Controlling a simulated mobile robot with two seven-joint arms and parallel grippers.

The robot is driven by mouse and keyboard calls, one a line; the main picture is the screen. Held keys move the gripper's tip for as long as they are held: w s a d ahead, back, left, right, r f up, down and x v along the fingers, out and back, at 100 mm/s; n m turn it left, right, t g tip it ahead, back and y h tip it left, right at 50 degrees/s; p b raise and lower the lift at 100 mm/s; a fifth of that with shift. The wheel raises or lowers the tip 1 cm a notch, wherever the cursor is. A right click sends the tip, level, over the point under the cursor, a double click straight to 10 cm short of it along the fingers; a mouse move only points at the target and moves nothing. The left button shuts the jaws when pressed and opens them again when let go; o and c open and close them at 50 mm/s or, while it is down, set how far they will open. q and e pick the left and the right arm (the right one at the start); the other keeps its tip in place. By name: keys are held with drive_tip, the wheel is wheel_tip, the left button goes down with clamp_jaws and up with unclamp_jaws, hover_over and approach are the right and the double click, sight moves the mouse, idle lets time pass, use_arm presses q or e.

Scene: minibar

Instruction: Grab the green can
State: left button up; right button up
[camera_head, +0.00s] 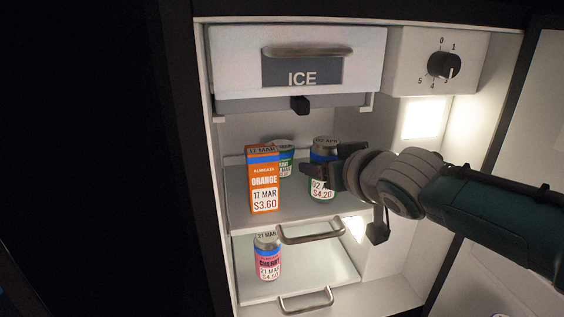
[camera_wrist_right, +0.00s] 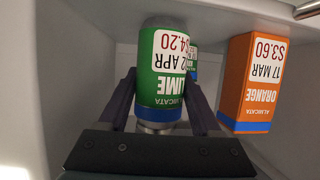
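The green lime can (camera_head: 322,188) stands on the upper shelf, right of the orange carton, its right side partly covered by my right gripper (camera_head: 345,172). In the right wrist view the can (camera_wrist_right: 162,75) appears upside down, between the two fingers of the gripper (camera_wrist_right: 160,105). The fingers are spread on either side of it, with what looks like a narrow gap; contact cannot be made out for certain. Another green-labelled can (camera_head: 287,160) stands further back, partly hidden by the carton. My left gripper is not in view.
The orange carton (camera_head: 263,180) stands close to the lime can, and in the wrist view (camera_wrist_right: 255,80) close to one finger. A pink cherry can (camera_head: 267,256) is on the lower shelf. The ice compartment (camera_head: 350,45) hangs above. The fridge's right wall is near my arm.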

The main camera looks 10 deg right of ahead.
drive_tip(key=c, duration=0.9)
clamp_jaws()
drive_tip(key=shift+r, duration=0.1)
